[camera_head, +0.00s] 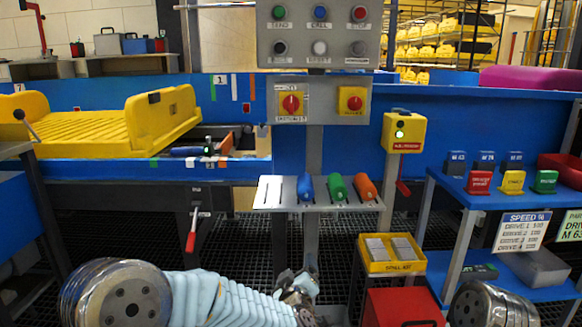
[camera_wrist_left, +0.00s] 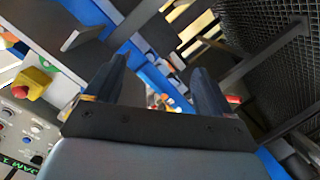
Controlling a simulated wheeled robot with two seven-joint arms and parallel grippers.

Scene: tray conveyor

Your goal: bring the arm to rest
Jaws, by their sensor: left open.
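My left arm comes in along the bottom left of the head view. Its gripper (camera_head: 300,292) is low in front of the button panel's post, over the dark mesh floor. In the left wrist view the left gripper (camera_wrist_left: 157,88) shows two dark fingers standing well apart, with nothing between them. The fingers are apart from the panels and the blue structure behind. A rounded joint of my right arm shows at the bottom right of the head view; its gripper is out of view.
A button panel (camera_head: 318,35) stands above a shelf (camera_head: 270,192) with blue, green and orange handles. A yellow tray (camera_head: 120,128) sits on the blue conveyor at left. A red box (camera_head: 403,306) and yellow bin (camera_head: 391,266) stand right of my left gripper. A blue table (camera_head: 500,192) is at right.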

